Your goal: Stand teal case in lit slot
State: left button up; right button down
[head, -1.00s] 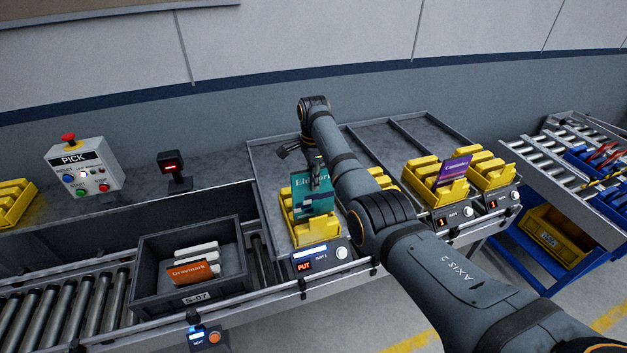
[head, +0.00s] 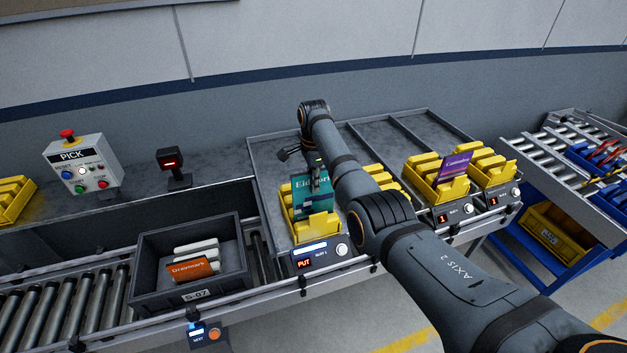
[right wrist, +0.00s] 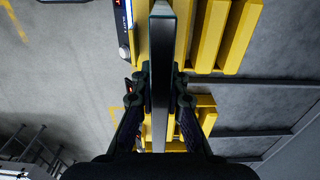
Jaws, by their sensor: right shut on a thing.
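The teal case (head: 312,192) stands about upright in the yellow rack (head: 316,228) of the nearest station, its lower part hidden behind the rack's front. My right gripper (head: 317,172) is shut on its upper part from above. In the right wrist view the case (right wrist: 161,50) shows edge-on between the two fingers, with yellow dividers on both sides. The display (head: 305,264) below this rack is lit red with "PUT". Whether the case touches the rack floor cannot be seen. My left gripper is not in view.
Yellow racks stand to the right, one holding a purple case (head: 456,165). My right arm hides part of the racks between. A grey tote (head: 195,284) with an orange case (head: 190,268) and pale cases sits on the roller conveyor at left.

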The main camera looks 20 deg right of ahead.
aim_at(313, 197)
jog(key=shift+f+b, duration=1.35)
jog(key=shift+f, duration=1.7)
jog(key=c, duration=1.3)
grip_release()
jog(key=o, duration=0.4)
